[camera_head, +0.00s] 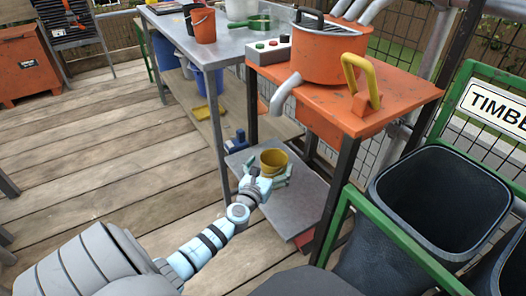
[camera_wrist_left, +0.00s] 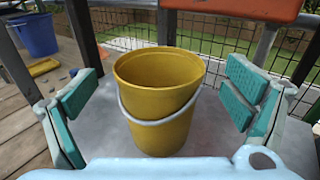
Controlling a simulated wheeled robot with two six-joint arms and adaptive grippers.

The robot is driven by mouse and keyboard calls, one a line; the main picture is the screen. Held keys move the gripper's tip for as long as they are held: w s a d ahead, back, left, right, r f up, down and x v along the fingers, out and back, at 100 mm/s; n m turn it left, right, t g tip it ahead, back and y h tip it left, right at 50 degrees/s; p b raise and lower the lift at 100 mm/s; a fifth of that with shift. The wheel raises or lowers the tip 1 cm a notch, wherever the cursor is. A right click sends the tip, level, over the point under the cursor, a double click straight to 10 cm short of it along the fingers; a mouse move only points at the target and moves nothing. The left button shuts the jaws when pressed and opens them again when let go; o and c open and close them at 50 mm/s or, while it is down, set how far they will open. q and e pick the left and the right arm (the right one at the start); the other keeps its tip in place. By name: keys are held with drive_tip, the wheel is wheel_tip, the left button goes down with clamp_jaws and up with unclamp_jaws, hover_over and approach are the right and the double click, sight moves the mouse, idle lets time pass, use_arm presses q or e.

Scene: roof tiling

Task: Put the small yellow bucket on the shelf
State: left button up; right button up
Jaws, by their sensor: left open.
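The small yellow bucket (camera_head: 273,161) stands upright on the grey lower shelf (camera_head: 300,205) under the orange machine table in the head view. In the left wrist view the yellow bucket (camera_wrist_left: 158,100) is in the middle, with its pale handle hanging across its front. My left gripper (camera_head: 268,172) is at the bucket; in the wrist view its teal finger pads (camera_wrist_left: 160,98) stand wide apart on either side, with a gap to the bucket on both sides. My right gripper is not in view.
An orange table (camera_head: 400,108) with an orange pot machine (camera_head: 325,55) stands above the shelf. A metal workbench (camera_head: 215,48) is to its left, with a blue bucket (camera_wrist_left: 35,36) beneath. Dark bins (camera_head: 425,200) behind a green rail stand at right. The wooden floor at left is clear.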

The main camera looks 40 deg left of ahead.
use_arm(q)
drive_tip(key=p+v, duration=0.1)
drive_tip(key=v, duration=0.7)
drive_tip(key=s+f+n+g+y, duration=0.1)
drive_tip(key=s+f+n+g, duration=0.75)
drive_tip(key=f+n, duration=0.75)
drive_tip(key=s+d+f+n+g+h, duration=0.2)
drive_tip(key=s+d+f+n+h, duration=0.1)
drive_tip(key=s+d+n, duration=0.4)
drive_tip(key=s+d+f+n+g+h, duration=0.3)
drive_tip(key=s+d+f+n, duration=0.3)
drive_tip(key=s+d+n, duration=0.1)
drive_tip(key=shift+s+f+n, duration=0.3)
drive_tip(key=shift+s+n, duration=0.2)
drive_tip(key=shift+n, duration=0.6)
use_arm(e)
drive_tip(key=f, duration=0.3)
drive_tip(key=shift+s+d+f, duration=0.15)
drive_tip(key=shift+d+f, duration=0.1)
